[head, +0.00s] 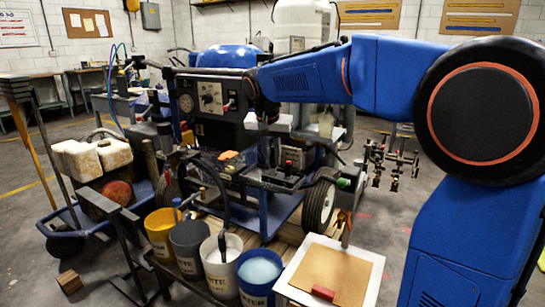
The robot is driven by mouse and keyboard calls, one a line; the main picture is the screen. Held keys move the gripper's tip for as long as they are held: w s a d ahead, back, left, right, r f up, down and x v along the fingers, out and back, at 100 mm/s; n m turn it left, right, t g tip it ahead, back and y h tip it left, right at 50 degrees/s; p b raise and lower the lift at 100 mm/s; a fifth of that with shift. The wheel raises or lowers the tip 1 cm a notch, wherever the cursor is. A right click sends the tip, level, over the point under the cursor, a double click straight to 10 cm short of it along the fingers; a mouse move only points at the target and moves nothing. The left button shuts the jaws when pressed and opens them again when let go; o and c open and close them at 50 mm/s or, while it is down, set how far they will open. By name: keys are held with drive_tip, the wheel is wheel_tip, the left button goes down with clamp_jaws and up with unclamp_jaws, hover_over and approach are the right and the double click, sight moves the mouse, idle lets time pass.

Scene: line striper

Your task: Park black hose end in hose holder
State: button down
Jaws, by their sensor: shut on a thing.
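My gripper (268,146) is at the end of my blue arm, over the middle of the line striper (212,130). Its fingers are small and dark against the machine. It is shut on a dark thing that appears to be the black hose end, though its outline blends into the parts behind. A black hose (328,158) curves to the right of my gripper. Another black hose or tube (222,243) stands in the white bucket (221,270). I cannot make out the hose holder for certain among the dark parts of the machine.
A yellow bucket (161,235), a dark grey bucket (188,250) and a blue bucket (259,282) flank the white one in front. A white-framed board with a red block (323,293) lies front right. A loaded cart (75,232) is at left.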

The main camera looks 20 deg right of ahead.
drive_tip(key=shift+f, duration=0.75)
drive_tip(key=c, duration=1.6)
unclamp_jaws()
drive_tip(key=shift+o, duration=0.7)
drive_tip(key=shift+o, duration=0.9)
drive_tip(key=v, duration=0.7)
